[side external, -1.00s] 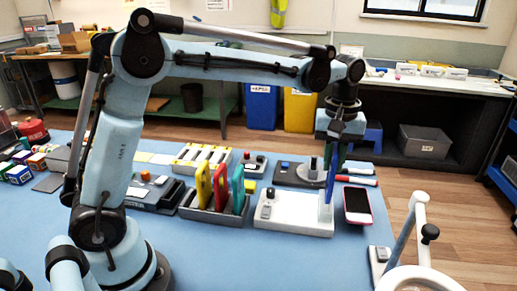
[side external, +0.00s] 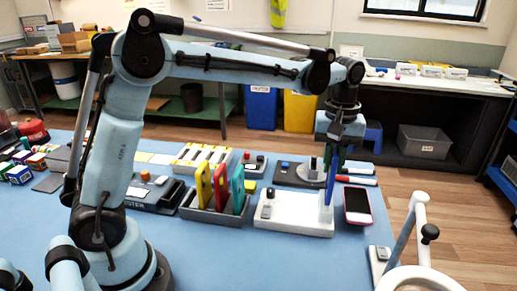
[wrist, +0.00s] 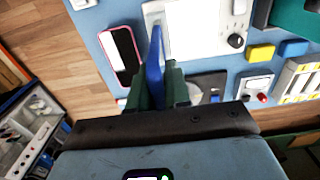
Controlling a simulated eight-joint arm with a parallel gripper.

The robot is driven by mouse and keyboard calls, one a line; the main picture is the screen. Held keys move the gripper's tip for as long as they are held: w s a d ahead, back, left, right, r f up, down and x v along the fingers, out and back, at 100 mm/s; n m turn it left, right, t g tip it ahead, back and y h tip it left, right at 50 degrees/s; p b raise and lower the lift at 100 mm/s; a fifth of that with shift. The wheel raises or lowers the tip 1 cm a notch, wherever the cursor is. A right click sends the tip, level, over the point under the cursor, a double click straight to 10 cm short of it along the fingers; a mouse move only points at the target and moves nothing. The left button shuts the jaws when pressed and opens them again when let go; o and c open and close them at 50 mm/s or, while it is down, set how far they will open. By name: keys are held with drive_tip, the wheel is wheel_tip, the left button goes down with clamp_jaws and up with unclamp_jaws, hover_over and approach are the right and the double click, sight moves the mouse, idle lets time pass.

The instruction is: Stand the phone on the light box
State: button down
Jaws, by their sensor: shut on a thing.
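A blue phone (side external: 331,181) is held upright, edge-on, at the right end of the white light box (side external: 285,222). My gripper (side external: 334,150) is shut on its upper part, pointing down. In the wrist view the blue phone (wrist: 155,58) sticks out between the green fingers of my gripper (wrist: 157,88), beside the light box (wrist: 205,35). Its lower edge is at the box's right end; I cannot tell whether it touches the box. A small grey device with a knob sits at the box's left end.
A pink-edged phone (side external: 357,204) lies flat just right of the box. A rack (side external: 215,214) with yellow, red and green phones stands to the left. A white ring lamp (side external: 425,277) stands at front right.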

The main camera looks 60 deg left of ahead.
drive_tip(key=shift+f, duration=0.25)
drive_tip(key=shift+f, duration=0.55)
drive_tip(key=shift+f, duration=0.8)
idle(0.8)
drive_tip(key=shift+f, duration=0.2)
drive_tip(key=c, duration=1)
unclamp_jaws()
drive_tip(key=shift+o, duration=0.5)
drive_tip(key=shift+o, duration=1.1)
